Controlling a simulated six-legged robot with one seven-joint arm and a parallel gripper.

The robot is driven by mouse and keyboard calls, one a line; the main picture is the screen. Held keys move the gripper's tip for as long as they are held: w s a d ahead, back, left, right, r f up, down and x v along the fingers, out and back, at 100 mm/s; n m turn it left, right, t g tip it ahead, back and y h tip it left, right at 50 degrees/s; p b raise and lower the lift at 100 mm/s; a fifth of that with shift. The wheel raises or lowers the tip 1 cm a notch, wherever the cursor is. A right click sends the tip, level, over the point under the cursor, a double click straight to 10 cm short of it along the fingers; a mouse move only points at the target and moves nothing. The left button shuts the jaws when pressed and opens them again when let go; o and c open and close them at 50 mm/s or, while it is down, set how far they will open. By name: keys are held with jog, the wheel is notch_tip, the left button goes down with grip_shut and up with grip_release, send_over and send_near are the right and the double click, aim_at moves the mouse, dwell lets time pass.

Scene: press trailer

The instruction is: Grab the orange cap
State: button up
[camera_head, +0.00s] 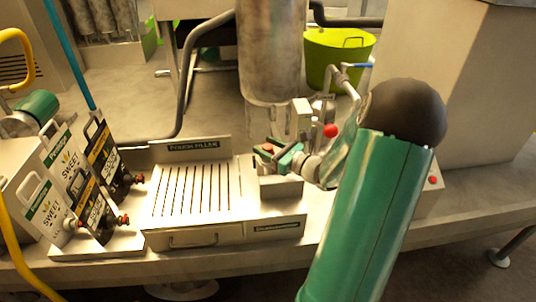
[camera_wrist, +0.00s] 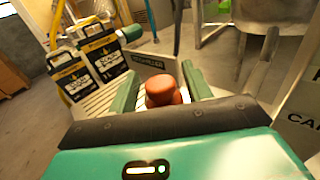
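The orange cap (camera_wrist: 162,91) shows in the wrist view, upright between the two green fingers of my gripper (camera_wrist: 159,73). A gap shows between the cap and the left finger; the right finger is close beside it, and I cannot tell if they touch. In the head view, my gripper (camera_head: 276,153) is low over the right end of the pouch filler, with the cap (camera_head: 267,147) showing as a small reddish spot at the fingers. My wrist and arm hide part of the area to the right.
The slatted pouch filler tray (camera_head: 190,190) lies left of my gripper. Black and white pouches (camera_head: 103,155) with red-tipped spouts stand farther left. A steel cylinder (camera_head: 270,50) hangs behind, near a red knob (camera_head: 331,130). A lime bucket (camera_head: 338,48) stands at the back.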

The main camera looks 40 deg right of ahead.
jog(key=c, duration=0.9)
jog(key=shift+r, duration=0.1)
